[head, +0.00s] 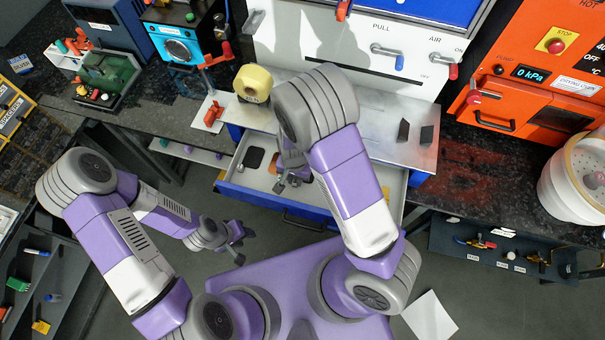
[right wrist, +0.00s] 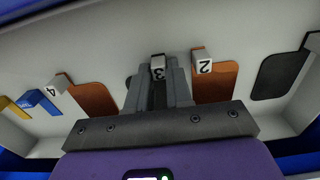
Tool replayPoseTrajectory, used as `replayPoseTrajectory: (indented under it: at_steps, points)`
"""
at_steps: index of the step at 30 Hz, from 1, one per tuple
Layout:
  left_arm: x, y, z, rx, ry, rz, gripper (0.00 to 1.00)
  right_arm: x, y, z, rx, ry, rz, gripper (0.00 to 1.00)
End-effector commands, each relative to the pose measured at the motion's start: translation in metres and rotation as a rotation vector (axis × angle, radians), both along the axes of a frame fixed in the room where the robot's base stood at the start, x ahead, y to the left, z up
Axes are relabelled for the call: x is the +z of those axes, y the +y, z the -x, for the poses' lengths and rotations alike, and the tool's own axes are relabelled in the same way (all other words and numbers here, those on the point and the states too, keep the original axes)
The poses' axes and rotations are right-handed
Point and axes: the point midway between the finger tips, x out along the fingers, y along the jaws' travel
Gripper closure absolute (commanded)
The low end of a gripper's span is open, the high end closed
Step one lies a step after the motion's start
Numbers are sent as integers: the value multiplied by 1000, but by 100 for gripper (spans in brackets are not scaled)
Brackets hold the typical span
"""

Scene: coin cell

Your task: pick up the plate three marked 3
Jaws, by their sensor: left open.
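The white tab marked 3 (right wrist: 158,68) stands between the two fingertips of my right gripper (right wrist: 160,75) in the right wrist view. The fingers lie close on both sides of it; whether they press on it I cannot tell. The plate behind this tab is mostly hidden by the fingers. In the head view my right gripper (head: 284,182) reaches into the open drawer (head: 262,201), partly hidden by my arm. My left gripper (head: 237,245) is open and empty, left of and below the drawer.
Brown plates with tabs marked 4 (right wrist: 54,88) and 2 (right wrist: 203,66) lie on either side. A black plate (right wrist: 280,76) is further right. Blue (right wrist: 41,101) and yellow pieces are at the left.

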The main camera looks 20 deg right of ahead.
Motion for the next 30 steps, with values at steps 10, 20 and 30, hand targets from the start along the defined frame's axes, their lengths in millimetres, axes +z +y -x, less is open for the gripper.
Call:
replayPoseTrajectory:
  at_steps: [10, 20, 30]
  points:
    - [0, 0, 0, 0, 0, 0, 57, 0, 0, 0, 0, 0, 0, 100]
    - [5, 0, 0, 0, 0, 0, 57, 15, 3, 3, 0, -1, -2, 100]
    - [30, 0, 0, 0, 0, 0, 57, 91, 4, 3, 2, -4, -4, 100]
